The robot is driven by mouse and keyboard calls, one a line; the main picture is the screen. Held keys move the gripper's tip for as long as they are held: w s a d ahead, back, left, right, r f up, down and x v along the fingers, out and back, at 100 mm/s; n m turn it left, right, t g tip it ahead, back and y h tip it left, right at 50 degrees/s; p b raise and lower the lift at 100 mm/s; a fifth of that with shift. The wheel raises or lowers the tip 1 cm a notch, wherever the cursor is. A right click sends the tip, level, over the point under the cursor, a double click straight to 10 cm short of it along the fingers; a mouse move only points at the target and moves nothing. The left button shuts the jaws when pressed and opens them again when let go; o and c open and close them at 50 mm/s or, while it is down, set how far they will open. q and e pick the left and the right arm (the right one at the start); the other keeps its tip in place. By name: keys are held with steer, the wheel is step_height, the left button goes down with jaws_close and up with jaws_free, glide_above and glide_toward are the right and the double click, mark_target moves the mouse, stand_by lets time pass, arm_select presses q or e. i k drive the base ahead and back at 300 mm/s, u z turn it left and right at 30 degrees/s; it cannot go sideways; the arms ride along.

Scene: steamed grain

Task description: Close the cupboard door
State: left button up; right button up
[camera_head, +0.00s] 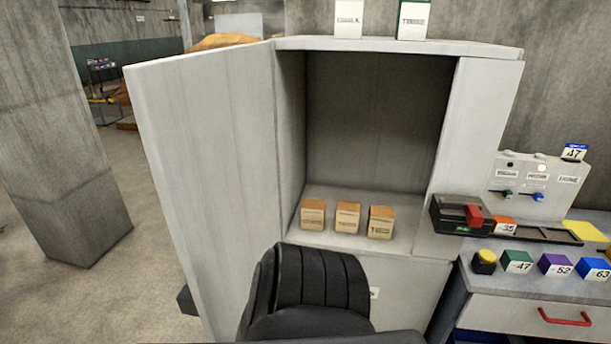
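The cupboard (476,140) is a grey-white cabinet in the middle of the head view. Its door (205,170) stands wide open on the left, hinged at the cupboard's left edge and swung outward. The inside is exposed, and three small tan boxes with brown tops, a left one (312,215), a middle one (348,217) and a right one (381,222), stand on its floor. Neither of my grippers can be made out. A black ribbed form at the bottom centre hides part of the cupboard's lower front and the door's lower right edge.
Right of the cupboard is a workbench (505,310) with a control panel (540,187), a yellow button (484,260) and several numbered blocks. Two white boxes stand on the cupboard top. A concrete pillar (60,130) is at left, with open floor (140,270) before the door.

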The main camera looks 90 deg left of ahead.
mark_target(205, 120)
steer(key=k, duration=1.35)
steer(key=u, duration=2)
steer(key=i, duration=1)
steer(key=z, duration=0.2)
